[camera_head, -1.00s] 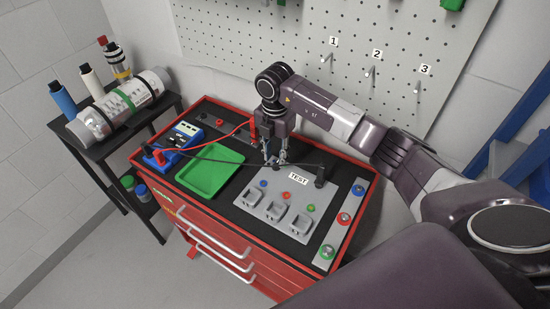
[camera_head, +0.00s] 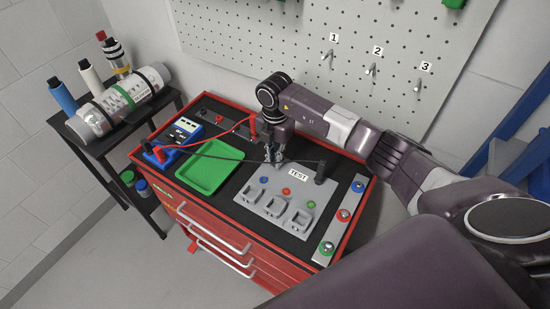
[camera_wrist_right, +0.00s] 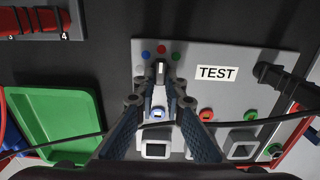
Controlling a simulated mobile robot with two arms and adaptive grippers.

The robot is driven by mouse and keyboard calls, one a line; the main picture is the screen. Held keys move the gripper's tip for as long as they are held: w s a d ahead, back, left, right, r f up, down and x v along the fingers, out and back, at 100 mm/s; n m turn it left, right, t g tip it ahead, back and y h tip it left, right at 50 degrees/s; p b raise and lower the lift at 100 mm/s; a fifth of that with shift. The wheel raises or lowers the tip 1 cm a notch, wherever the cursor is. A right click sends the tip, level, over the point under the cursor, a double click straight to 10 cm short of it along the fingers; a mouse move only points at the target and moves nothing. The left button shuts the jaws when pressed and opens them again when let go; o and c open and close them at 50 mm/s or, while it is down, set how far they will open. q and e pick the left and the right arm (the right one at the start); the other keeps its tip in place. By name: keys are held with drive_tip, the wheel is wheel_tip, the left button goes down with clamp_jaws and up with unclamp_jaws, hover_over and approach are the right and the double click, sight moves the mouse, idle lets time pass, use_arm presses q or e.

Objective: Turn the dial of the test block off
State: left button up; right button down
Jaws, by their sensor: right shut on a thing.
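The test block is a grey plate (camera_head: 325,190) with a TEST label, coloured buttons and three square sockets, on top of the red cabinet. It also shows in the right wrist view (camera_wrist_right: 220,98). Its dial (camera_wrist_right: 160,68), dark with a white mark, sits at the plate's far side, below three small dots coloured blue, red and green. My right gripper (camera_head: 275,156) is over it, pointing down. In the right wrist view its fingertips (camera_wrist_right: 160,80) are shut on the dial from both sides. The gripper hides the dial in the head view. My left gripper is not in view.
A green tray (camera_head: 210,167) lies left of the plate, beside a blue multimeter (camera_head: 183,130) with red and black leads. The black lead (camera_wrist_right: 95,136) crosses under my gripper to a black plug (camera_wrist_right: 285,85). A pegboard (camera_head: 290,50) stands behind.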

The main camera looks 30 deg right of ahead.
drive_tip(key=shift+d+f+n+b, duration=0.1)
drive_tip(key=shift+f+n+b, duration=0.05)
drive_tip(key=shift+n+b, duration=0.9)
drive_tip(key=n+b, duration=0.2)
drive_tip(key=n, duration=0.1)
drive_tip(key=shift+n, duration=0.35)
drive_tip(key=n+b, duration=0.4)
drive_tip(key=n, duration=0.1)
drive_tip(key=shift+s+d, duration=0.1)
drive_tip(key=shift+d, duration=0.1)
drive_tip(key=n+b, duration=0.2)
drive_tip(key=n, duration=0.1)
drive_tip(key=shift+d+n, duration=0.1)
drive_tip(key=shift+n, duration=0.3)
drive_tip(key=shift+d+n+b, duration=0.1)
drive_tip(key=shift+n+b, duration=0.9)
drive_tip(key=shift+n, duration=0.6)
drive_tip(key=shift+r, duration=0.25)
drive_tip(key=c, duration=2)
unclamp_jaws()
drive_tip(key=shift+f, duration=0.1)
